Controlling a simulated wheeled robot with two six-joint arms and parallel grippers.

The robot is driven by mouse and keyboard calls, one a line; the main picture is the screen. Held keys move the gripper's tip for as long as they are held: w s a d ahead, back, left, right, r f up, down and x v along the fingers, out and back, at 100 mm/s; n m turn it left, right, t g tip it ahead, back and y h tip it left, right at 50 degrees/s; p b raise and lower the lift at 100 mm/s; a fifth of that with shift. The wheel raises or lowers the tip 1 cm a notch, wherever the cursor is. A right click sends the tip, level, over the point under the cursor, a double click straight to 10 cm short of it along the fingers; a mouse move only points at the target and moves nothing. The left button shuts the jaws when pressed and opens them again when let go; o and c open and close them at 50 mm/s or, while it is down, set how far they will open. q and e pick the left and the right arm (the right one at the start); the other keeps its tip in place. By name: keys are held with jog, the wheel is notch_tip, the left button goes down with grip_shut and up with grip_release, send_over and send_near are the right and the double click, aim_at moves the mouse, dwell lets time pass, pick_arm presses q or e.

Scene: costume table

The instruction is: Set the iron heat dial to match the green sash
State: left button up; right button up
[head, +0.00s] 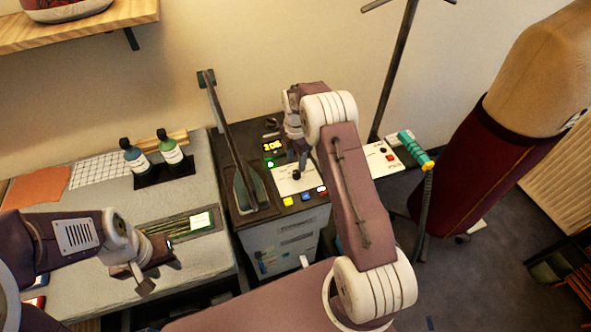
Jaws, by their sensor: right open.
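A white control panel (285,186) on the dark cabinet top carries a small dark knob (296,174), which looks like the heat dial. Its pointer mark is too small to read. A lit yellow display (272,145) sits behind it, with digits like 208. My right gripper (302,165) is open, pointing down right by the knob; contact cannot be told. My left gripper (158,275) looks open and empty over the front of the grey padded table. Green striped material (172,229) with a white tag lies in a tray on that table; whether it is the sash is unclear.
A dark upright stand (233,135) rises left of the panel. Blue, yellow and red buttons (305,196) line the cabinet's front edge. A teal-handled tool (415,150) and a dress form (480,150) are at right.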

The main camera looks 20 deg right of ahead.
aim_at(296, 173)
notch_tip(296, 173, down, 5)
jog(key=shift+d+f+p, duration=0.1)
jog(key=shift+p, duration=0.45)
jog(key=shift+f, duration=0.6)
grip_shut()
